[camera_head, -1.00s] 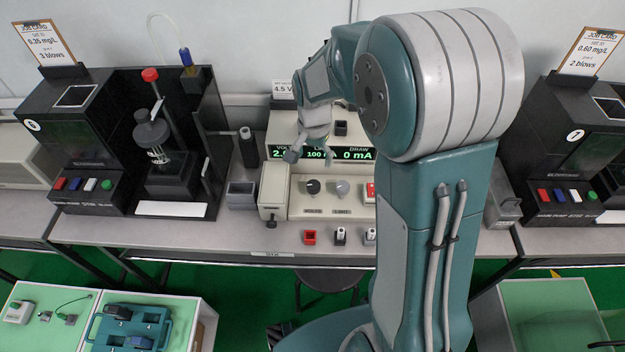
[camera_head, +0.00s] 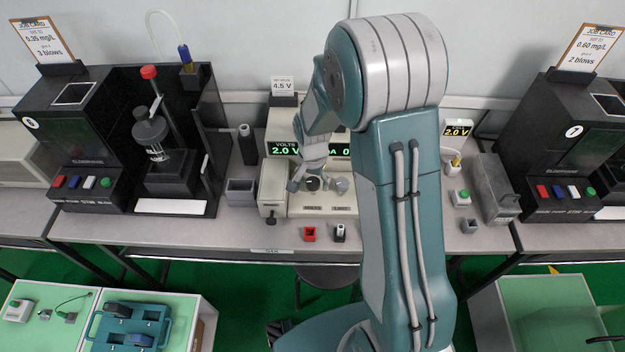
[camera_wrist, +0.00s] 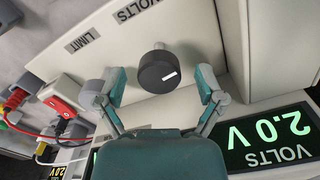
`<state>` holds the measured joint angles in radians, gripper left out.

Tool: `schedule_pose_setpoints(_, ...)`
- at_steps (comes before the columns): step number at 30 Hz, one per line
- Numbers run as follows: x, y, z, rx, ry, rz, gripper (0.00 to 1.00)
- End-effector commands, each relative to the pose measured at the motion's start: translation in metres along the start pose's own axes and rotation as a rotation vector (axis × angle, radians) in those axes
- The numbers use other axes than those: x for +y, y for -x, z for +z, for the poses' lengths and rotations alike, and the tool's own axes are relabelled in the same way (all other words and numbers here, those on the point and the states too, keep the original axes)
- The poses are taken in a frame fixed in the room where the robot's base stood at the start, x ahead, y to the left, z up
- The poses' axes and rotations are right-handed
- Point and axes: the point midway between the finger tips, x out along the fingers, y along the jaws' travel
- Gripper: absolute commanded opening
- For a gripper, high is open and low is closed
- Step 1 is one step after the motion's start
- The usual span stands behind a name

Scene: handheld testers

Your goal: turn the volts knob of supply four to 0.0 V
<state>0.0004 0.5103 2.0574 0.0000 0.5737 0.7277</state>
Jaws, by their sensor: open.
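The black volts knob (camera_wrist: 160,72) has a white pointer mark and sits under a VOLTS label in the wrist view. It also shows in the head view (camera_head: 313,184), on the pale front panel of the power supply (camera_head: 331,202). My gripper (camera_wrist: 161,78) is open, with one finger on each side of the knob and visible gaps between fingers and knob. In the head view my gripper (camera_head: 312,178) is over the panel. The green display (camera_head: 285,150) reads VOLTS 2.0 V, and the same reading shows upside down in the wrist view (camera_wrist: 268,135).
A grey limit knob (camera_head: 342,185) is right of the volts knob. A card (camera_head: 283,86) behind the supply reads 4.5 V.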

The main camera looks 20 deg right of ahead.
Motion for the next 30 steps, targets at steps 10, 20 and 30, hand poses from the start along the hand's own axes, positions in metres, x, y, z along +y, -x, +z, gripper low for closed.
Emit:
schedule_pose_setpoints(10, -0.0005, -0.0001, -0.0003, 0.0, 0.0, 0.0, 0.05)
schedule_pose_setpoints(20, -0.0006, -0.0004, -0.0003, 0.0, 0.042, -0.001, 0.05)
schedule_pose_setpoints(30, -0.0004, -0.0005, -0.0003, 0.001, 0.267, -0.001, 0.06)
